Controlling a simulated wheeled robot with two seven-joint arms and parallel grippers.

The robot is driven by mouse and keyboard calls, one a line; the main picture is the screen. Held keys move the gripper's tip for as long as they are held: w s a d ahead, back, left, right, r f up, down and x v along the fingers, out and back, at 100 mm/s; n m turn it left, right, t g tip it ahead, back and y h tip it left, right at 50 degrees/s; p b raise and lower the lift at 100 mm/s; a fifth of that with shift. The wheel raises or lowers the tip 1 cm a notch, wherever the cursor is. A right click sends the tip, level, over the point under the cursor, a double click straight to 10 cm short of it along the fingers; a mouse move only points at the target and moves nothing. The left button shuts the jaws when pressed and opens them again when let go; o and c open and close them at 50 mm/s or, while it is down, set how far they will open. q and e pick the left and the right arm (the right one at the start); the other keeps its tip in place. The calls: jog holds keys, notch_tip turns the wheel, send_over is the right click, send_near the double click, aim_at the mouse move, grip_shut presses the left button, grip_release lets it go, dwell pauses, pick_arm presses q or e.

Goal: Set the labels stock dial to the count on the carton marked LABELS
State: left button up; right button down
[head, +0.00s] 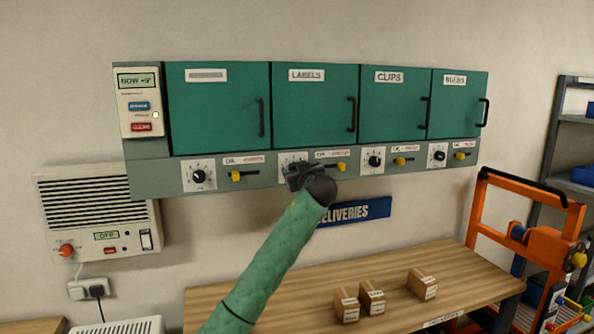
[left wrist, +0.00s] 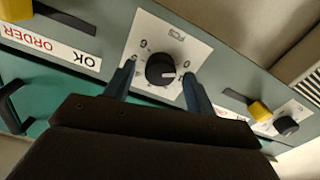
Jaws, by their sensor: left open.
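The LABELS cabinet door (head: 314,110) is the second of several green doors and is shut. The labels stock dial (head: 285,158) sits below it, mostly hidden in the head view by my left gripper (head: 300,178). In the left wrist view, the open fingers of my left gripper (left wrist: 157,88) stand on either side of the black dial knob (left wrist: 160,68), with gaps showing. The knob's white mark points right in that view; the figure it meets is too small to read surely. Three small cartons (head: 371,303) lie on the bench; their markings are unreadable here. My right gripper is not in view.
Yellow sliders (head: 341,167) sit beside the dials along the grey strip. A control panel (head: 139,103) is at the cabinet's left end. The wooden bench (head: 250,295) runs below, with a blue DELIVERIES sign (head: 365,212) above it. An orange frame (head: 490,230) stands right.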

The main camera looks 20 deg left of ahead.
pick_arm(q)
jog(key=c, duration=1)
jog(key=shift+o, duration=0.2)
